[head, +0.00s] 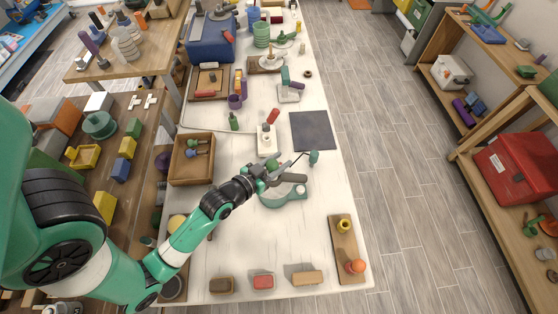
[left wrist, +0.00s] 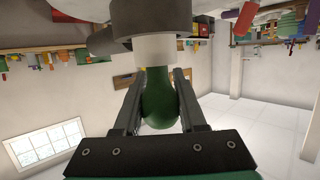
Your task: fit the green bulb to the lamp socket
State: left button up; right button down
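My left gripper (head: 268,171) is above the white table, beside a teal round base with a grey head, which looks like the lamp (head: 285,197). In the left wrist view its two fingers (left wrist: 160,103) press on both sides of the green bulb (left wrist: 160,104). The bulb's neck end meets a white collar (left wrist: 153,50) under a wide grey ring (left wrist: 126,40), seemingly the lamp socket. I cannot tell whether the bulb is seated in it. In the head view the bulb (head: 272,164) is small and partly hidden. My right gripper is not in view.
A wooden tray (head: 190,181) with small bulbs lies to the left. A dark mat (head: 312,131) and a white box (head: 266,150) lie behind. Several blocks line the front edge. The table centre-front is clear.

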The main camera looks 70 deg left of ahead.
pick_arm(q)
jog(key=o, duration=0.5)
jog(key=shift+f, duration=0.1)
jog(key=shift+s, duration=0.1)
jog(key=v, duration=1.1)
jog(key=shift+s+d+b, duration=0.1)
jog(key=shift+s+b, duration=0.1)
jog(key=shift+b, duration=0.15)
